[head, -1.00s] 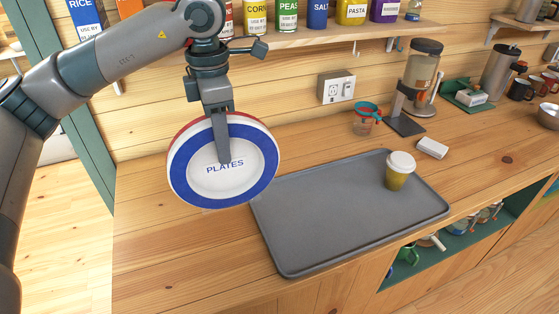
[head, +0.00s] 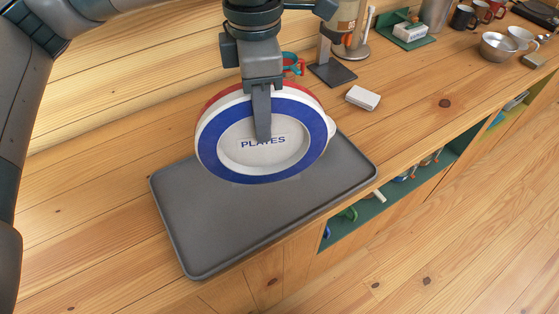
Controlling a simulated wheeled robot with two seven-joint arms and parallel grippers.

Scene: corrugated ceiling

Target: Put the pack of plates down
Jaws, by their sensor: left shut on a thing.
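The pack of plates (head: 225,165) is a round white, blue-rimmed disc with a red back edge and the word PLATES on its face. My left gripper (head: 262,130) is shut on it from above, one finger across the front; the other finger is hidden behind. The pack stands on edge, face toward me, in front of or over the grey tray (head: 215,235). I cannot tell whether its lower edge touches the tray. My right gripper is not in view.
A white bit at the pack's right edge (head: 332,127) looks like the paper cup's lid; the cup is otherwise hidden. A small white box (head: 363,97) lies behind the tray, near a dark stand (head: 332,74). The tray's front part is bare. Metal bowls (head: 498,46) stand far right.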

